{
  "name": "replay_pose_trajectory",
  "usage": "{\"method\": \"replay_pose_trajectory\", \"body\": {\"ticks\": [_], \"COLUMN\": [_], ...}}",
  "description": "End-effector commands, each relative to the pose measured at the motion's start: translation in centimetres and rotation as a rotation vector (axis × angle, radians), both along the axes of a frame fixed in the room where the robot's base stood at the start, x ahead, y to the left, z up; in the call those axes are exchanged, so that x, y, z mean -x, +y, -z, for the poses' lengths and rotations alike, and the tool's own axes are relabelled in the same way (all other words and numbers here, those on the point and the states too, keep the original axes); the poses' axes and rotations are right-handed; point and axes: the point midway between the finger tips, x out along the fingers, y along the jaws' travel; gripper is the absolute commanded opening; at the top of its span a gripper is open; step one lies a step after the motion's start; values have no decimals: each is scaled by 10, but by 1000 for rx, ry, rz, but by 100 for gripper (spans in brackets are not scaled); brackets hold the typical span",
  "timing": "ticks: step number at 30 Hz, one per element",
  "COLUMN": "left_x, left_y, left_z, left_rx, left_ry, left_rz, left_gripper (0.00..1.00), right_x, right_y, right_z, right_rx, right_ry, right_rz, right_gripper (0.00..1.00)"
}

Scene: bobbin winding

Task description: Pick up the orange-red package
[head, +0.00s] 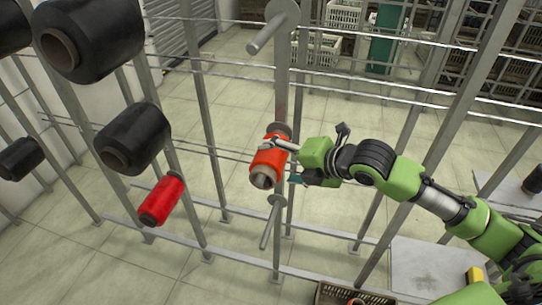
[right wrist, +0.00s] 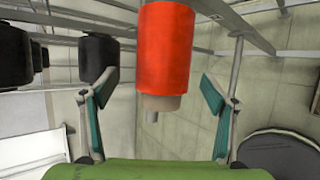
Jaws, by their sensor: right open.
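The orange-red package (head: 267,165) is a cone-shaped bobbin on a peg of the metal rack. In the right wrist view the package (right wrist: 165,48) is ahead in the upper middle, its pale core end pointing towards the camera. My right gripper (head: 290,161) is at the package's right side in the head view. Its teal-padded fingers (right wrist: 157,88) are spread, one to each side of the package's line, with visible gaps and nothing gripped. In the head view one finger overlaps the package's upper right edge. My left gripper is not in view.
A red bobbin (head: 162,201) and several black bobbins (head: 134,140) hang on the rack to the left. Empty pegs (head: 270,225) stick out above and below the package. Rack posts and horizontal rails stand close behind my arm. A crate (head: 330,295) is at the bottom.

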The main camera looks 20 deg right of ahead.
Motion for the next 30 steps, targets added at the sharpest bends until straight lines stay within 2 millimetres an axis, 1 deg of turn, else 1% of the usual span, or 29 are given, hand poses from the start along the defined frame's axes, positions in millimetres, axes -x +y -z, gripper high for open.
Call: {"method": "replay_pose_trajectory", "body": {"ticks": [5,10,15,24,25,26,27,29,30], "left_x": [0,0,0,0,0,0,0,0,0], "left_y": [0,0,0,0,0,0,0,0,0], "left_z": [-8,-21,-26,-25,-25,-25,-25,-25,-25], "left_rx": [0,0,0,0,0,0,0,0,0], "left_ry": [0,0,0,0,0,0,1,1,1], "left_rz": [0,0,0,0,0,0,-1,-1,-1], "left_gripper": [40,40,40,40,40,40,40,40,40], "right_x": [-6,-19,-32,-35,-35,-35,-35,-34,-34], "right_y": [5,13,19,20,20,20,20,20,20], "right_z": [6,20,31,35,35,35,35,35,35], "right_rx": [-4,-5,-1,0,0,0,0,0,0], "right_ry": [3,3,1,0,0,0,0,0,0], "right_rz": [1,2,1,0,0,0,0,0,0], "right_gripper": [79,79,79,79,76,69,58,43,32]}}
